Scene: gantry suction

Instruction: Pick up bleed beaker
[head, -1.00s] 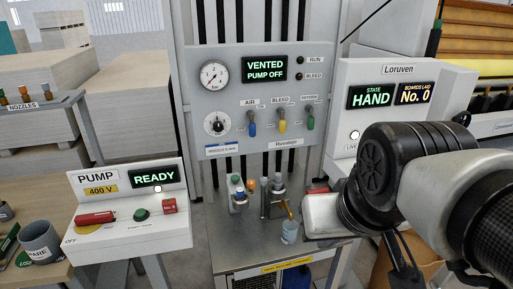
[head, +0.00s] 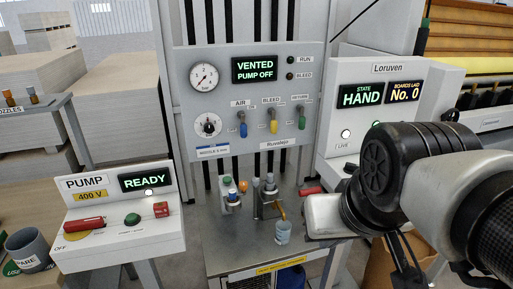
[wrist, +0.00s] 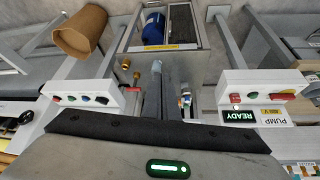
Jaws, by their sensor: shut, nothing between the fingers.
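The bleed beaker (head: 283,232) is a small, pale blue, see-through cup.
The pump box (head: 120,215) stands at the left, the Loruven console (head: 372,100) at the right. A brown bin (wrist: 80,30) shows in the wrist view.

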